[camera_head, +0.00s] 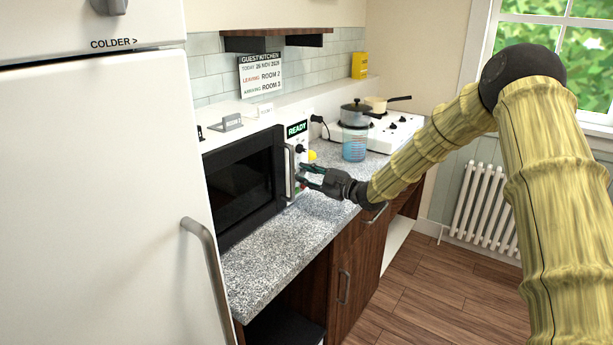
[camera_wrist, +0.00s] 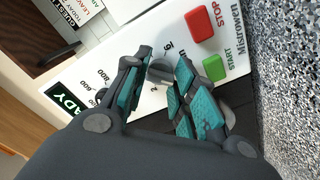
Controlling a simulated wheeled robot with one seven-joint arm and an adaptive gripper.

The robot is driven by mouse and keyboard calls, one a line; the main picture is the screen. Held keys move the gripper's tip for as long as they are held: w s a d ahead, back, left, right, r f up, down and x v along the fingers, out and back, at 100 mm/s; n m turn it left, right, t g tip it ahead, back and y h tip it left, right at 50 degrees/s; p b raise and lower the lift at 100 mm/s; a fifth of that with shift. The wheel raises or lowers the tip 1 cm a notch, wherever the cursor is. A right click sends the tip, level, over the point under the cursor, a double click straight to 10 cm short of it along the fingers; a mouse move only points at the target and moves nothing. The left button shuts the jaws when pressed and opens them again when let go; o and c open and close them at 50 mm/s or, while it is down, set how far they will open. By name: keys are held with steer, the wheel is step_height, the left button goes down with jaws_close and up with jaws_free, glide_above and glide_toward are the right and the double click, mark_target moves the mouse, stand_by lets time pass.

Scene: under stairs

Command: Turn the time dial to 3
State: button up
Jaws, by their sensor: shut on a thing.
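The microwave (camera_head: 236,184) stands on the counter with its door shut and its control panel on the right. In the wrist view a grey dial (camera_wrist: 160,71) with small numbers around it sits on the white panel. My gripper (camera_wrist: 163,78) has its teal-padded fingers on either side of this dial and is shut on it. A "2" shows beside the dial; most other numbers and the pointer are hidden or too small to read. In the head view my gripper (camera_head: 304,174) reaches the panel from the right and hides the dial.
A red STOP button (camera_wrist: 201,23) and a green START button (camera_wrist: 215,67) are close by. The display (camera_wrist: 64,100) reads READY. The microwave door handle (camera_head: 290,172) is left of my fingers. A blue-tinted measuring jug (camera_head: 354,145) and a stove (camera_head: 391,132) stand farther back.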

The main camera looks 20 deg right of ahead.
steer(key=shift+m, duration=0.3)
steer(key=m+p, duration=0.6)
steer(key=m, duration=1.3)
steer(key=shift+s+f+m, duration=0.1)
steer(key=shift+f+m, duration=0.05)
steer(key=shift+m, duration=0.25)
steer(key=m+p, duration=0.2)
steer(key=m, duration=0.4)
steer(key=shift+f, duration=0.1)
steer(key=shift+m, duration=0.3)
steer(key=o, duration=0.7)
steer(key=shift+o, duration=0.2)
